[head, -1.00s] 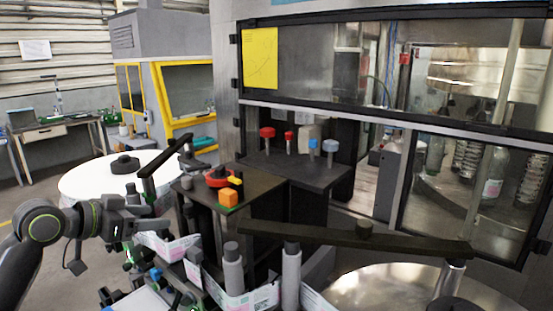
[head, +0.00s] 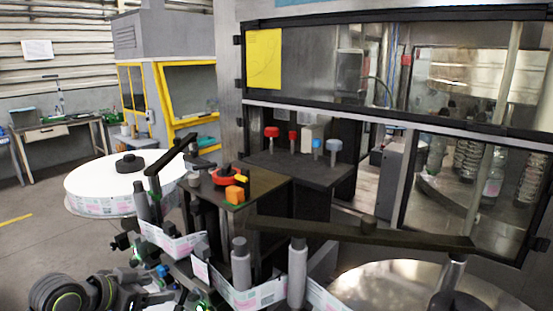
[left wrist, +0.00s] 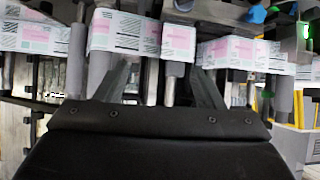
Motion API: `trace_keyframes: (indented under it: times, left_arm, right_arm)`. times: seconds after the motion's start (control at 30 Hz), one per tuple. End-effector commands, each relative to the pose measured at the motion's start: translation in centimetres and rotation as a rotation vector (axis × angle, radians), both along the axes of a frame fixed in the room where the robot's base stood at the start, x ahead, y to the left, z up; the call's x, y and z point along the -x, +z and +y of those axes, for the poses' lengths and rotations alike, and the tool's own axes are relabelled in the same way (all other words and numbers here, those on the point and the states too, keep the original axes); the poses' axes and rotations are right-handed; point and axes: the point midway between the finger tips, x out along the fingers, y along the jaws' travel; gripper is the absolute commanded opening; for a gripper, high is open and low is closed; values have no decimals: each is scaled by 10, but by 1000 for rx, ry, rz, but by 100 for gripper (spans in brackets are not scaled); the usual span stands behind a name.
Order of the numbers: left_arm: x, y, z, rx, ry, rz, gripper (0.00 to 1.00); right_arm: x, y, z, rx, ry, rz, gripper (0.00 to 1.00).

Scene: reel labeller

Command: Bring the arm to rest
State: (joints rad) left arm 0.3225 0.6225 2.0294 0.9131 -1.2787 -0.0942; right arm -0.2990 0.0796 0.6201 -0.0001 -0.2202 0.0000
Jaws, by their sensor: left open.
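My left arm comes in at the lower left of the head view. My left gripper (head: 160,297) is low in the picture, in front of the machine's label web, and is partly cut off by the bottom edge. In the left wrist view its two fingers (left wrist: 160,85) stand wide apart, with nothing held between them. Behind them runs the printed label web (left wrist: 140,35), with grey rollers. I cannot tell how far the fingers are from the web. My right gripper is in neither view.
A white label reel (head: 95,182) lies at the left. Grey rollers (head: 241,263) guide the web near the gripper. A dark plate (head: 262,190) carries red and orange parts. A long dark bar (head: 350,233) spans the right. Open floor (head: 35,235) lies at the left.

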Motion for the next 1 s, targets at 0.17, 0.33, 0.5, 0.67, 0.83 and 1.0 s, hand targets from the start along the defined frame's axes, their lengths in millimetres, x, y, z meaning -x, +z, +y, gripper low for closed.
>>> trace_keyframes:
  times: [0.17, 0.33, 0.5, 0.67, 0.83, 1.0]
  left_arm:
    - [51, -72, 0, -51, 84, 114, 62]
    - [107, -125, 4, -101, 184, 218, 62]
    - [169, -163, 11, -154, 301, 324, 62]
    - [228, -185, 19, -203, 422, 422, 62]
    - [282, -196, 28, -251, 537, 513, 62]
    - [329, -198, 36, -296, 642, 592, 62]
  right_arm:
    - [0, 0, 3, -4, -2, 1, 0]
    - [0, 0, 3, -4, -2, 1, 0]
    - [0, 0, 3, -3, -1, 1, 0]
    - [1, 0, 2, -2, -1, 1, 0]
    - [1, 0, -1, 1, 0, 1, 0]
    - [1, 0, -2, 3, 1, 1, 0]
